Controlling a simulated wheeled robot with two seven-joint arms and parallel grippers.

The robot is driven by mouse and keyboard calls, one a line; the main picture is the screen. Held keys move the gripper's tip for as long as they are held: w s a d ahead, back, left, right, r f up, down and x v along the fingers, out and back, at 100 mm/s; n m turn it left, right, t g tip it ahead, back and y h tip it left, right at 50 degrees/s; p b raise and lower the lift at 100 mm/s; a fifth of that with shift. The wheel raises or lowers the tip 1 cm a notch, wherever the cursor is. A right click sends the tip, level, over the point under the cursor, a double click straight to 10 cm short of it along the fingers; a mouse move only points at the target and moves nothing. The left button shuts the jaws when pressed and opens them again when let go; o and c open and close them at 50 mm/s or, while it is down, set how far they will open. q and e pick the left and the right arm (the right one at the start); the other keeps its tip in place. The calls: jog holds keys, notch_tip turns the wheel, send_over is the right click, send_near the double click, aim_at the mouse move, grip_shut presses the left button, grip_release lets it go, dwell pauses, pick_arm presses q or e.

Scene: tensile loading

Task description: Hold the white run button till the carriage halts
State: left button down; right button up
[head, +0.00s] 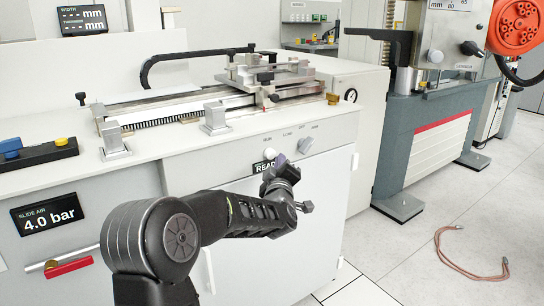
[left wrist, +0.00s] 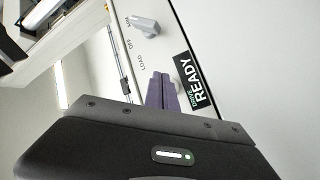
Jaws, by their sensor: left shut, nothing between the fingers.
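The white run button (head: 269,154) sits under the RUN label on the front panel of the cabinet. It shows faintly in the left wrist view (left wrist: 181,61), close to my fingertips. My left gripper (head: 271,172) is shut and empty, just in front of the panel by the READY display. Its closed fingers (left wrist: 161,85) point at the panel beside the button; I cannot tell whether they touch it. The carriage (head: 268,80) sits toward the right part of the slide rail on the cabinet top. My right gripper is out of view.
The READY display (head: 263,166) is partly covered by my gripper. A grey selector knob (head: 306,145) is right of the button. A 4.0 bar display (head: 48,213) and red-handled lever (head: 68,267) are at left. A hose (head: 467,262) lies on the floor.

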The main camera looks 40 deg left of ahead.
pick_arm(q)
jog(key=d, duration=0.2)
jog(key=s+d, duration=0.1)
jog(key=d, duration=0.1)
jog(key=shift+s+d, duration=0.15)
dwell(0.5)
